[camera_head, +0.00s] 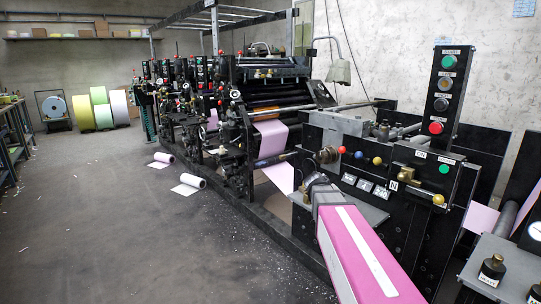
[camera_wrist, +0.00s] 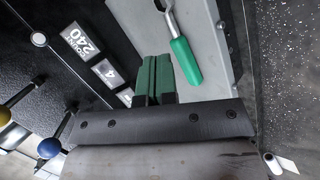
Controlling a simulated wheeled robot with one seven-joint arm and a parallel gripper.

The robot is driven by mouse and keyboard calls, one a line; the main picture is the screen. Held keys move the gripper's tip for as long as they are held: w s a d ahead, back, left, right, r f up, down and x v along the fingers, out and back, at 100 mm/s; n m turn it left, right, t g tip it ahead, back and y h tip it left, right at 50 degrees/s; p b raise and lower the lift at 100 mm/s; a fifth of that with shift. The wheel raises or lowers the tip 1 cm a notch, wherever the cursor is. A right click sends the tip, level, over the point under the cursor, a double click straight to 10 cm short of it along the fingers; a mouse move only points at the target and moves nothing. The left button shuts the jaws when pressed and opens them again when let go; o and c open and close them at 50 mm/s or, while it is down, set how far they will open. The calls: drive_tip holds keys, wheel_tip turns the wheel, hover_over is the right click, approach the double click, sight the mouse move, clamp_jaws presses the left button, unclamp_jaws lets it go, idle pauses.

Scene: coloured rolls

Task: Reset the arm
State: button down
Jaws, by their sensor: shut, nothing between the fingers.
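My gripper (camera_wrist: 153,78) shows in the wrist view with its two green fingers together and nothing between them. The fingers point over a grey metal shelf (camera_wrist: 205,45) on the machine. A tool with a green handle (camera_wrist: 186,62) and a metal head lies on that shelf, just right of the fingers and apart from them in the picture. In the head view my pink arm with a white stripe reaches from the lower right toward the machine. Its dark wrist end is beside the front panel, and the fingers are too small to make out there.
A black printing press (camera_head: 240,100) fills the middle. Ball-topped levers, blue (camera_wrist: 48,148) and yellow (camera_wrist: 5,116), stand near my gripper. A control post (camera_head: 443,85) rises at right. Paper rolls (camera_head: 192,180) lie on the floor. Coloured rolls (camera_head: 83,113) stand at back left. The left floor is mostly open.

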drive_tip(key=s+a+f+m+g+y, duration=0.1)
drive_tip(key=s+a+f+y, duration=0.3)
drive_tip(key=s+f, duration=0.4)
drive_tip(key=s+a+f+m+g+y, duration=0.1)
drive_tip(key=s+a+f+y, duration=0.3)
drive_tip(key=s+f, duration=0.4)
drive_tip(key=shift+s+a+f+m+g, duration=0.2)
drive_tip(key=shift+a+m+g, duration=0.1)
drive_tip(key=shift+a, duration=0.6)
